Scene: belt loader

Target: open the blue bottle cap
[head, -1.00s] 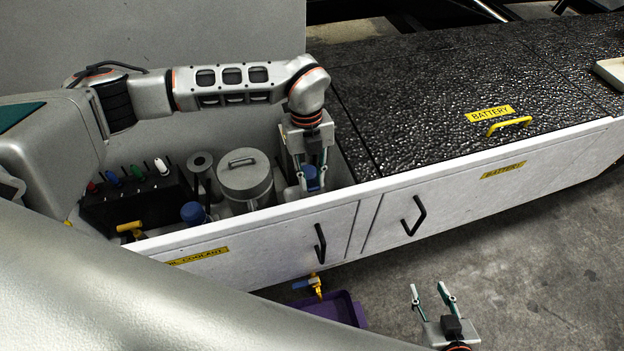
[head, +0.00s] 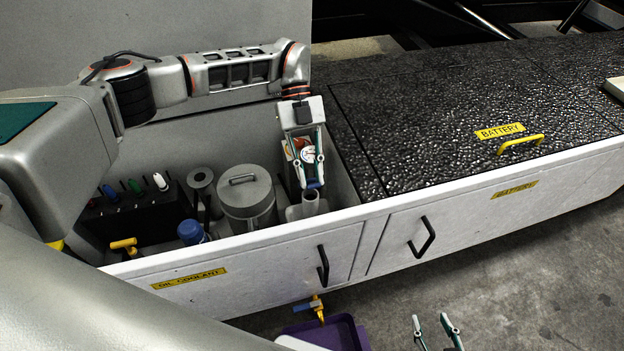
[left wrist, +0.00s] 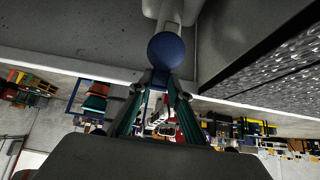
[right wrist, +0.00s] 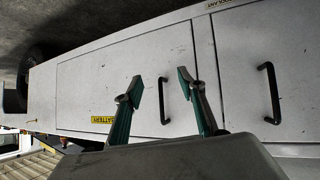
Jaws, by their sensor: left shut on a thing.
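My left gripper (head: 315,184) is shut on a blue cap (head: 314,183), just above a grey filler neck (head: 310,204) in the right part of the open compartment. The neck's top looks uncovered. In the left wrist view the round blue cap (left wrist: 166,50) sits at the fingertips, with the pale neck (left wrist: 172,14) beyond it. A second blue cap (head: 191,230) stands near the front wall, left of the grey canister. My right gripper (head: 436,325) is low in front of the cabinet, partly cut off; the right wrist view shows it open and empty (right wrist: 160,82).
A grey lidded canister (head: 246,200) and a black block with several coloured plugs (head: 135,205) fill the compartment's left part. A round gauge (head: 307,154) shows behind my left fingers. The white front wall (head: 262,238) borders the compartment. A purple tray (head: 345,334) is below.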

